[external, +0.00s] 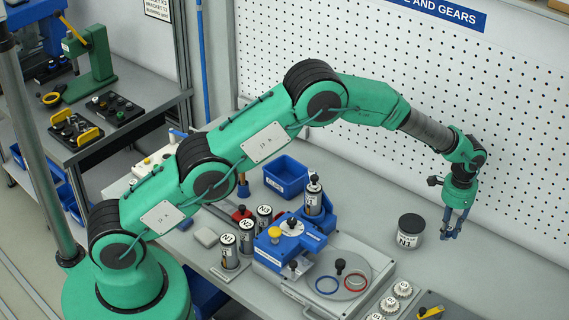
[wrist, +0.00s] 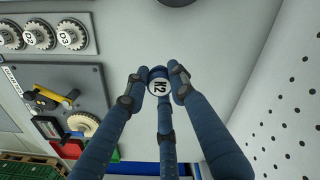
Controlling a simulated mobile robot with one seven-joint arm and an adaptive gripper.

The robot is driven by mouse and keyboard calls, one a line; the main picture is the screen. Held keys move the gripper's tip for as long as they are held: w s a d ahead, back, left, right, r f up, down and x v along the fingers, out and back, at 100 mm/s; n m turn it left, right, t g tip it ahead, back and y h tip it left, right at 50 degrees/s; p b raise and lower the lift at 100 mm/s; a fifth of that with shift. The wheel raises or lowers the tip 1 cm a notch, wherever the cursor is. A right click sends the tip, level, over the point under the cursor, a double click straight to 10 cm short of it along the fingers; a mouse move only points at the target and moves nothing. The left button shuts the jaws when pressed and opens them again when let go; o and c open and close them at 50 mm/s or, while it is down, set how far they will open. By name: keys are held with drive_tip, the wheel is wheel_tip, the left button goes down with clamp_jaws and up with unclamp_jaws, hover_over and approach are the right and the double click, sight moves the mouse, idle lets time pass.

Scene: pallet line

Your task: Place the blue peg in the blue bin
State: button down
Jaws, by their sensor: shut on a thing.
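My gripper (external: 452,236) is at the right of the external view, pointing down above the grey bench beside a black-topped N1 canister. Its blue fingers close around a small round piece with a white K2 end and a dark blue rim, which looks like the blue peg (wrist: 158,86) in the wrist view. In the external view the fingers hide most of it. The blue bin (external: 286,180) stands open-topped on the bench left of the middle, behind the blue fixture and well away from my gripper. Its inside looks empty, though its floor is partly hidden.
The N1 canister (external: 410,232) stands just left of my gripper. Between it and the bin are a blue fixture (external: 285,243) with an upright cylinder (external: 314,196) and a round plate (external: 340,280). Several labelled cylinders stand left. A pegboard (external: 420,100) rises behind.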

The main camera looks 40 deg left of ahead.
drive_tip(key=w+a, duration=0.1)
drive_tip(key=a, duration=0.4)
drive_tip(key=w+a, duration=0.2)
drive_tip(key=a, duration=0.3)
drive_tip(key=w+a, duration=0.1)
drive_tip(key=a, duration=0.5)
drive_tip(key=shift+w+r, duration=0.15)
drive_tip(key=shift+w, duration=0.1)
drive_tip(key=a, duration=1.7)
hover_over(286, 174)
drive_tip(key=s+d, duration=0.4)
drive_tip(key=shift+s+a+r, duration=0.15)
drive_tip(key=shift+a, duration=0.05)
drive_tip(key=shift+f, duration=3.15)
drive_tip(key=shift+f, duration=0.1)
drive_tip(key=shift+f, duration=1.75)
